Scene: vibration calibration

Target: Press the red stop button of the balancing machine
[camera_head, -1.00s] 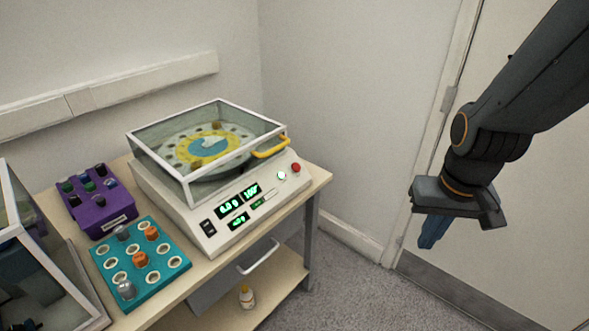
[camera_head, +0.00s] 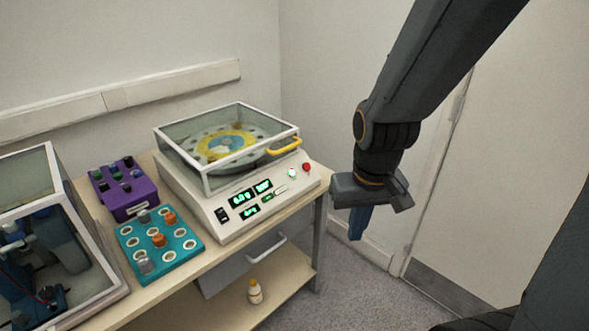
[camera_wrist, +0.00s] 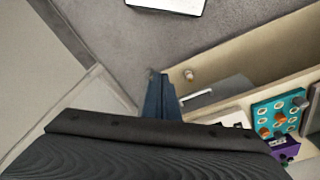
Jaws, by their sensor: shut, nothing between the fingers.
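The balancing machine (camera_head: 213,219) is a white console on the bench, with a clear lid over a yellow and blue disc. Its red stop button (camera_head: 307,167) sits at the right end of the sloped front panel, beside a lit green-white button (camera_head: 292,173). My gripper (camera_head: 357,238) points down to the right of the bench, apart from the button and lower in the picture. Its blue fingers are together and empty. In the wrist view the closed fingers (camera_wrist: 160,98) point at the floor, and my wrist hides most of the machine.
A teal tray (camera_head: 185,259) with several weights and a purple box (camera_head: 124,190) stand left of the machine. A glass-covered unit (camera_head: 98,285) is at the far left. A yellow-capped bottle (camera_head: 255,291) is on the lower shelf. Floor right of the bench is clear.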

